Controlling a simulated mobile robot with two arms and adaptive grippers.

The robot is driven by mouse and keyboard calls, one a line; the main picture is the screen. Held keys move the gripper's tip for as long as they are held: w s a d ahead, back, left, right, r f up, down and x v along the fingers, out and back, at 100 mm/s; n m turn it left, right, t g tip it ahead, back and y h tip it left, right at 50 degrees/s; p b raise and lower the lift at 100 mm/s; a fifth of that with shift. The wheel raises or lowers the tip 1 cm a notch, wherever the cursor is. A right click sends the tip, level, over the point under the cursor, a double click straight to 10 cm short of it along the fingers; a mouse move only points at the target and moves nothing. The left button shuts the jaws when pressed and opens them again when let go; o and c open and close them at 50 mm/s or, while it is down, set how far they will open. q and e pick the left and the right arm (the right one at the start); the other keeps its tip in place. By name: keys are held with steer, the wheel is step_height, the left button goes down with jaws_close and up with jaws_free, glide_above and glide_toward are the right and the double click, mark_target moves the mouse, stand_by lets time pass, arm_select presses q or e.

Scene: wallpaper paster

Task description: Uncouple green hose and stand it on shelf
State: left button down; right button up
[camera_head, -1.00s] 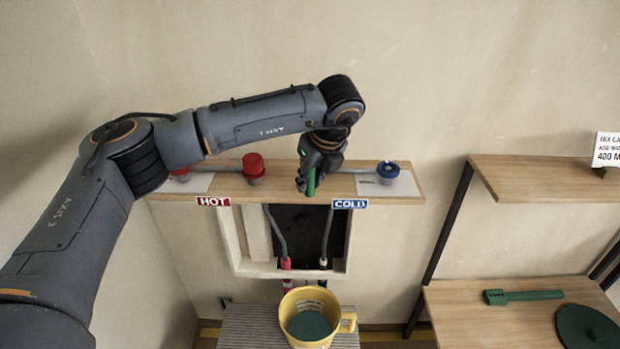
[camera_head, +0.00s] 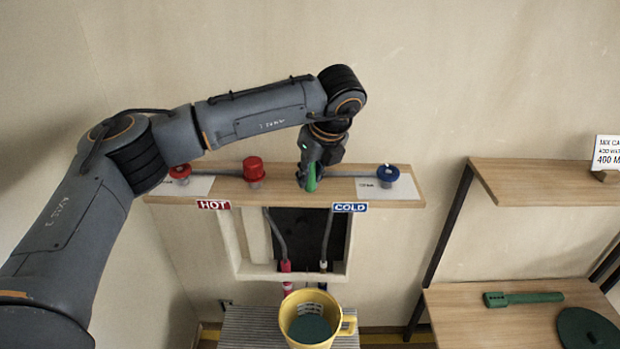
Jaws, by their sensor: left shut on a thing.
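My left gripper (camera_head: 308,184) is shut on the green hose (camera_head: 311,178), a short green piece that shows between its fingers. It is at the wooden ledge with the taps, between the HOT and COLD signs. Most of the hose is hidden by the gripper, and I cannot tell whether it touches the ledge. A wooden shelf (camera_head: 560,187) is on the wall at the right, with a lower shelf (camera_head: 470,322) below it. My right gripper is not in view.
The ledge (camera_head: 225,189) carries red knobs (camera_head: 254,168) and a blue knob (camera_head: 388,173). A yellow bucket (camera_head: 344,328) stands below. A white sign (camera_head: 607,151) is on the upper shelf; a green tool (camera_head: 525,298) and green disc (camera_head: 588,330) lie on the lower one.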

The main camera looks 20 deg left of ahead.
arm_select(q)
steer(key=shift+s+r, duration=0.1)
steer(key=shift+r, duration=1.05)
steer(key=shift+r+p, duration=0.7)
steer(key=shift+r, duration=1.3)
